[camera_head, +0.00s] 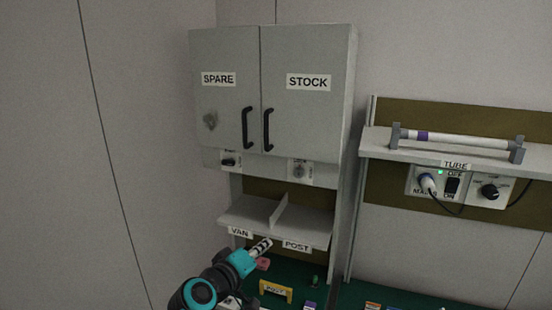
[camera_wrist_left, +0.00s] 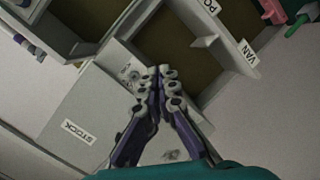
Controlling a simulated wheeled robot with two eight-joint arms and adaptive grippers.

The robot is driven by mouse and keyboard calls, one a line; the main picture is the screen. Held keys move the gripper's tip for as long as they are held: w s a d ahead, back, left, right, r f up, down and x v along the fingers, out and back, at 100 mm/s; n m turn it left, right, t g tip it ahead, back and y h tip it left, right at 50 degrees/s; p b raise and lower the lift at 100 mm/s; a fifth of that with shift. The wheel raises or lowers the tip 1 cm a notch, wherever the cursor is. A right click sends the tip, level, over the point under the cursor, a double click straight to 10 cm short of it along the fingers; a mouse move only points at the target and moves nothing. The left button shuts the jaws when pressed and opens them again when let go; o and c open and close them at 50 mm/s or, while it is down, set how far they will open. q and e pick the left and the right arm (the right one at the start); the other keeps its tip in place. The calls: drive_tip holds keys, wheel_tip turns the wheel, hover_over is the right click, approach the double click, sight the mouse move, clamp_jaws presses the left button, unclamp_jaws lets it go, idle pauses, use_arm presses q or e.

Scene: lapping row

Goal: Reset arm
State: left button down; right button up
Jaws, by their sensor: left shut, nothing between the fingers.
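My left gripper (camera_head: 264,244) is at the lower middle of the head view, at the end of my black and teal arm. It is in front of the VAN and POST shelf (camera_head: 306,232). In the left wrist view its fingers (camera_wrist_left: 162,75) are together with nothing between them. Behind the fingers there is the tilted grey cabinet (camera_wrist_left: 82,118) with its STOCK label. My right gripper is in neither view.
The SPARE and STOCK cabinet (camera_head: 310,112) is above the shelf with both doors shut. A TUBE shelf (camera_head: 378,150) at right carries a white tube (camera_head: 465,141). A yellow stand (camera_head: 275,290) and a red-pink object (camera_head: 263,264) are near my left gripper, on the green bench (camera_head: 345,297).

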use_arm(q)
drive_tip(key=s+a+f+m+g+y+b, duration=0.2)
drive_tip(key=s+a+f+b, duration=0.2)
drive_tip(key=s+f, duration=0.3)
drive_tip(key=s+a+f+m+g+y+b, duration=0.2)
drive_tip(key=s+a+f+b, duration=0.2)
drive_tip(key=s+f, duration=0.4)
drive_tip(key=s+a+f+m+g+y+b, duration=0.2)
drive_tip(key=s+a+f+b, duration=0.2)
drive_tip(key=f, duration=1.4)
drive_tip(key=s+a, duration=0.2)
drive_tip(key=s, duration=0.1)
drive_tip(key=shift+s+g+y, duration=0.25)
drive_tip(key=shift+g+y, duration=0.05)
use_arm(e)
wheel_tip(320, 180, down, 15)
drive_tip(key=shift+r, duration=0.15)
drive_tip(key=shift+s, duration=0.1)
